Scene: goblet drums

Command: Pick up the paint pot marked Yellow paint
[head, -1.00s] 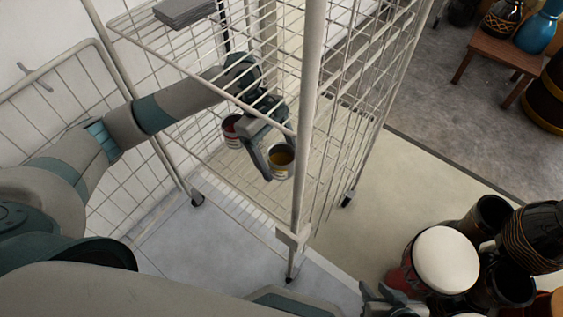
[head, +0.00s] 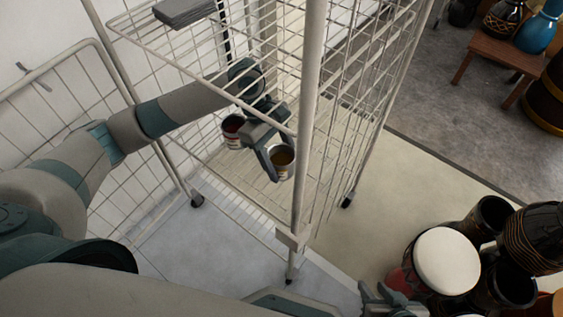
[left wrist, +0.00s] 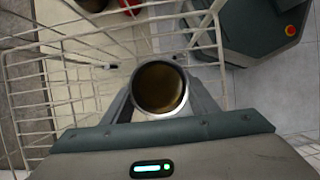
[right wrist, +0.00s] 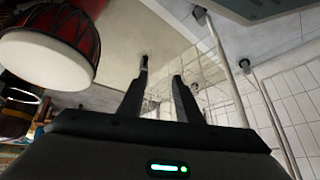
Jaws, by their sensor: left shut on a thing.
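A small paint pot with dark yellow-brown contents (head: 283,157) is between the fingers of my left gripper (head: 276,162), inside the wire rack. The left wrist view shows the same pot (left wrist: 160,88) from above, upright, with the fingers shut on its sides. Its label is too small to read. A second pot with red contents (head: 233,128) stands in the rack to the left of the gripper. My right gripper (head: 385,299) is at the bottom of the head view. In the right wrist view its fingers (right wrist: 160,92) are apart with nothing between them.
The wire rack (head: 309,120) has posts and mesh sides around my left forearm. A grey stack (head: 184,11) lies on its upper shelf. Drums, one with a white head (head: 446,260), crowd the lower right near my right gripper. The pale floor (head: 410,180) between is clear.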

